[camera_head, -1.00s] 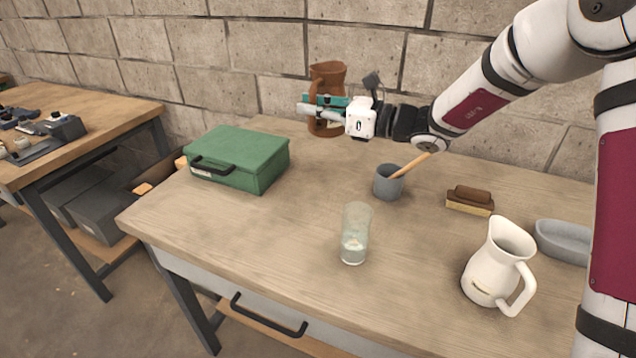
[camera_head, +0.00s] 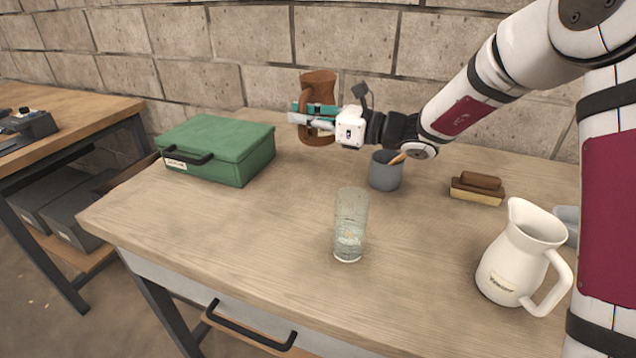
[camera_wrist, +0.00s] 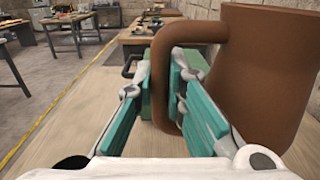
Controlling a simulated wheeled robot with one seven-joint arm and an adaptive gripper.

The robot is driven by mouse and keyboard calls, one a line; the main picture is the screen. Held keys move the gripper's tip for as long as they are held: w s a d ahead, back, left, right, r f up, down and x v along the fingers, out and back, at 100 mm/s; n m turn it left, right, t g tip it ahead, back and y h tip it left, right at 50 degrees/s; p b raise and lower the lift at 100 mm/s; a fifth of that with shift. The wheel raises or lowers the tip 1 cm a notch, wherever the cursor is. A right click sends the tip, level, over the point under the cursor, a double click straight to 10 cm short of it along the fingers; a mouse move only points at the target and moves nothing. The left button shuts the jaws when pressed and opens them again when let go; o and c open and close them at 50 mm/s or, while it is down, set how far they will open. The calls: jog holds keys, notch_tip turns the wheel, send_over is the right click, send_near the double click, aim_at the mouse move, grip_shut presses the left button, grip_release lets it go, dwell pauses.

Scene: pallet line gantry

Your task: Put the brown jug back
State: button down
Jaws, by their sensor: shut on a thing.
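The brown jug (camera_head: 319,90) is upright at the back of the workbench, near the block wall. My gripper (camera_head: 309,116) is shut on its handle; the fingers partly cover the jug in the head view. In the wrist view the jug (camera_wrist: 262,75) fills the right side, and its handle (camera_wrist: 160,85) passes between the teal finger pads of my gripper (camera_wrist: 178,95). The jug's base is at or just above the bench top; I cannot tell whether it touches.
A green case (camera_head: 215,148) lies left of the jug. A grey cup (camera_head: 385,172) with a wooden stick, a glass (camera_head: 350,225), a brush (camera_head: 477,188), a white jug (camera_head: 520,255) and a partly hidden grey dish (camera_head: 568,222) stand on the workbench (camera_head: 250,225). Bench between case and glass is clear.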

jog(key=shift+w+f+b, duration=0.1)
jog(key=shift+f+b, duration=0.7)
jog(key=shift+f, duration=4.6)
jog(key=c, duration=1.6)
grip_release()
jog(key=shift+c, duration=0.2)
jog(key=shift+d, duration=0.1)
jog(key=v, duration=0.7)
jog(key=shift+d, duration=0.1)
jog(key=shift+p, duration=0.3)
